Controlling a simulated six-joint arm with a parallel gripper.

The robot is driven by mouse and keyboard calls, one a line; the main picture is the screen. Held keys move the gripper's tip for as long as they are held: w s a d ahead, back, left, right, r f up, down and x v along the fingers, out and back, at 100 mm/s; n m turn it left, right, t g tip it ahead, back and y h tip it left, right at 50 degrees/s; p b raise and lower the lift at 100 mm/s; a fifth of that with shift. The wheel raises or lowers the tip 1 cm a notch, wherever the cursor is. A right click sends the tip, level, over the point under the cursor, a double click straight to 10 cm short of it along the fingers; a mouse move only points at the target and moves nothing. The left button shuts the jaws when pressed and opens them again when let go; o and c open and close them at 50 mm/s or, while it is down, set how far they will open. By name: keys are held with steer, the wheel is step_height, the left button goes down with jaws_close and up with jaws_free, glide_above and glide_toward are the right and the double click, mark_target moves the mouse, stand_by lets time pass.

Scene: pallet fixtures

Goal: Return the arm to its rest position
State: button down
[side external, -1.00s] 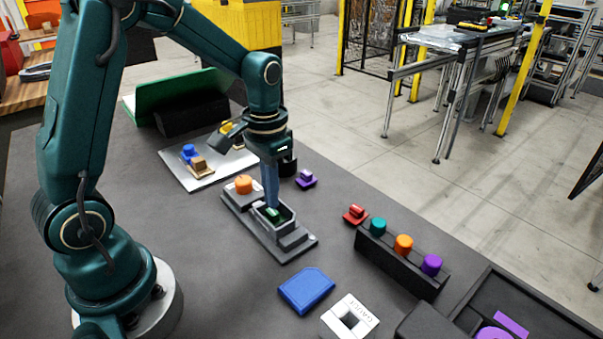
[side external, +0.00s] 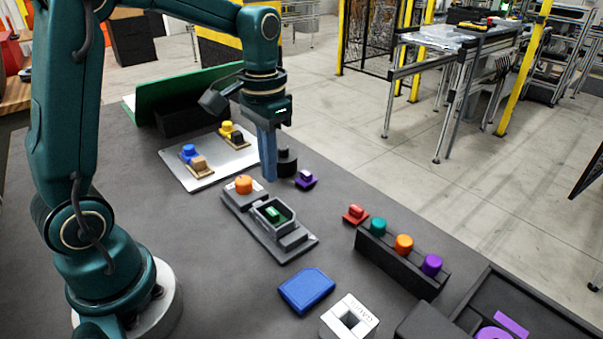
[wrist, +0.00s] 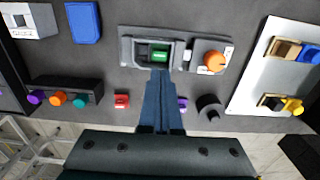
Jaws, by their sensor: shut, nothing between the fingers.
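My gripper (side external: 269,178) is shut and empty, pointing down above the table behind the grey fixture (side external: 252,222). Its closed fingers (wrist: 160,78) also show in the wrist view, below the fixture's pocket in the picture. A green block (side external: 275,214) sits in the open pocket of the fixture, and an orange round piece (side external: 244,184) stands at the fixture's other end. In the wrist view the green block (wrist: 160,56) is clear of the fingers.
A white plate (side external: 208,172) with several coloured pieces lies at the left. A black cylinder (side external: 287,164) and a purple piece (side external: 306,180) stand close to the gripper. A black rack (side external: 385,259) with coloured cylinders is at the right. A blue block (side external: 306,290) lies in front.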

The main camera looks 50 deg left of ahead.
steer(key=s+d+r+t, duration=0.3)
steer(key=s+d+r, duration=0.1)
steer(key=s+r, duration=0.15)
steer(key=s+d+f+t, duration=0.1)
steer(key=s+t, duration=0.1)
steer(key=s, duration=0.3)
steer(key=shift+s+d+f+t, duration=0.15)
steer(key=shift+s+f+t, duration=0.1)
steer(key=shift+s+t, duration=0.1)
